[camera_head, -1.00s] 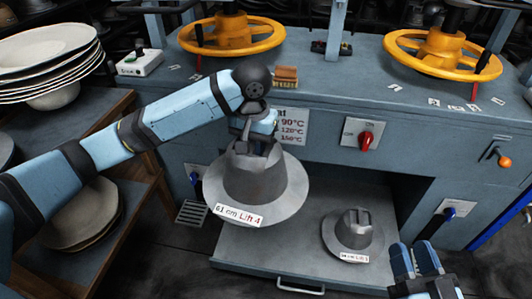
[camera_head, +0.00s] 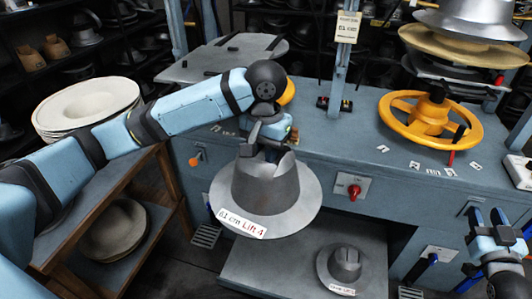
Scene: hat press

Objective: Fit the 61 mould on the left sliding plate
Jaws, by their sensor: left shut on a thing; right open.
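The grey hat-shaped mould (camera_head: 265,190), labelled "61 cm Lift 4", hangs upright with its wide brim down. My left gripper (camera_head: 266,142) is shut on the top of its crown and holds it in front of the press bench. A flat grey plate (camera_head: 215,62) lies at the back left of the bench, partly behind my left arm; I take it for the left sliding plate. It looks bare apart from small dark fittings, and the mould is well apart from it. My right gripper (camera_head: 487,222) is open and empty at the right edge.
A smaller grey mould (camera_head: 343,268) stands on the low pull-out shelf (camera_head: 265,262). A yellow handwheel (camera_head: 430,122), a red switch (camera_head: 354,191) and a stacked press (camera_head: 470,30) are at the right. White plates (camera_head: 85,105) sit on a wooden rack at the left.

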